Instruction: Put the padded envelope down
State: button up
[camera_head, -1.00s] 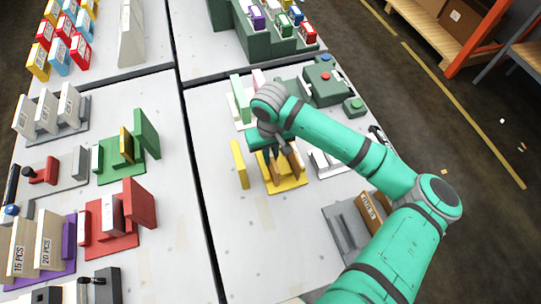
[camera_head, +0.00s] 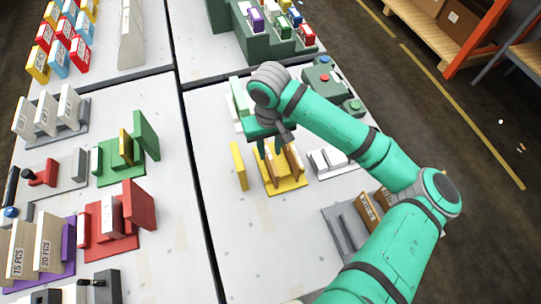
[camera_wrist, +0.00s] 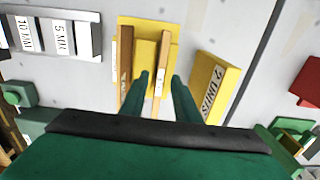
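A yellow holder (camera_head: 285,187) stands on the table with two upright brown, thin pieces in it. One brown piece (camera_head: 271,164), apparently the padded envelope, stands on the holder's left side; it also shows edge-on in the wrist view (camera_wrist: 162,62). The other brown piece (camera_head: 295,160) stands on the right; it shows at left in the wrist view (camera_wrist: 126,68). My gripper (camera_head: 272,146) is above the holder. In the wrist view its two green fingers (camera_wrist: 161,78) are apart, one on each side of the envelope, with visible gaps. The envelope's lower part is hidden.
A yellow upright block (camera_head: 239,166), labelled "2 UNITS" in the wrist view, stands left of the holder. White blocks on a grey base (camera_head: 328,160) stand right. A grey holder (camera_head: 345,235) with brown pieces is at front right. Clear table lies front left.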

notch_tip(320, 180, up, 6)
jog(key=shift+r, duration=0.1)
dwell(0.8)
